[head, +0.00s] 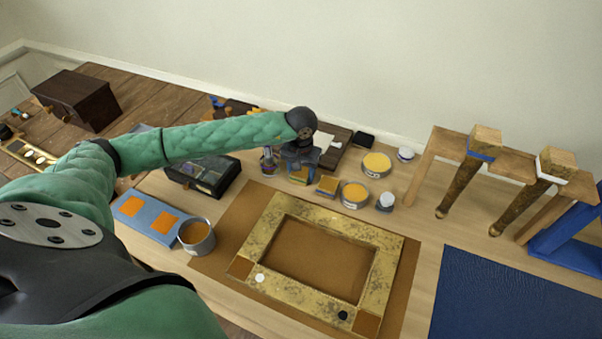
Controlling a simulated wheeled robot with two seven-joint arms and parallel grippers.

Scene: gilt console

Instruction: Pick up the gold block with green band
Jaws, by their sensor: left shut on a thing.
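My left arm reaches in from the left, and its gripper (301,167) points down behind the gilt frame. It is shut on a small gold block (298,175), which is partly hidden by the fingers. The colour of the band on this block is too small to tell. A second small gold block (328,186) with a darker band stands just to the right of the gripper, apart from the held one. My right gripper is not in view.
A gilt frame (278,215) lies on a brown mat (225,235). Tins of yellow material (355,194) stand right of the blocks; a dark open case (203,175) sits to their left. Gilt legs (465,175) lean on a wooden rack. A blue mat (510,300) lies front right.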

